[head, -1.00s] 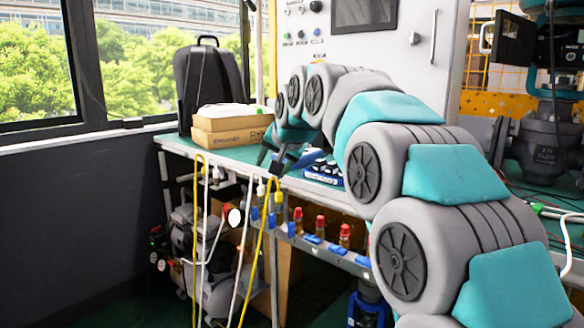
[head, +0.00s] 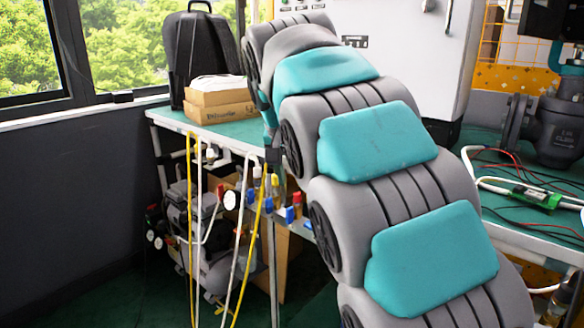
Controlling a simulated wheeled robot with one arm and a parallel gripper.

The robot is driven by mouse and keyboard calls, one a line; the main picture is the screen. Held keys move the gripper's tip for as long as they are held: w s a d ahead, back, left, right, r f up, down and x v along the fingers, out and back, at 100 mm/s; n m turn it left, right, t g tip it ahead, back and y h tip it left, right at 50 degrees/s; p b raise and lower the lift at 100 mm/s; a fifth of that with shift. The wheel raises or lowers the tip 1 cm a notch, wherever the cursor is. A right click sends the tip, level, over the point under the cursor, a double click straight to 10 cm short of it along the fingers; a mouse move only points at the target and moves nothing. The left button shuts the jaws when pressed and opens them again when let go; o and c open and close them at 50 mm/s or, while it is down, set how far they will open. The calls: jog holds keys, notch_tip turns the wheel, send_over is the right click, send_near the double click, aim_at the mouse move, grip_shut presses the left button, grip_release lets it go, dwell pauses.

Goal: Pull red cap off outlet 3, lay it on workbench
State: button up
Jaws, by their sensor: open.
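A red cap (head: 297,199) shows on the outlet rail under the bench's front edge, just left of my arm. A blue valve handle (head: 290,215) is beside it. I cannot tell which outlet number this is, and the rail farther right is hidden by my arm. The workbench (head: 232,132) has a green top, with a bare strip in front of the boxes. My gripper (head: 272,157) shows only as a small dark part at the bench's front edge, above the rail. It is open, and no cap shows in it. Most of it is hidden behind my arm.
Cardboard boxes (head: 218,103) and a black case (head: 202,55) stand at the back of the bench. Yellow and white hoses (head: 240,250) hang in front of it, near a gauge (head: 230,200). A green board with wires (head: 537,196) lies on the right-hand bench.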

aim_at(296, 194)
jog(key=x, duration=0.4)
jog(key=shift+w+f, duration=0.1)
grip_shut()
dwell(0.3)
dwell(0.4)
dwell(1.3)
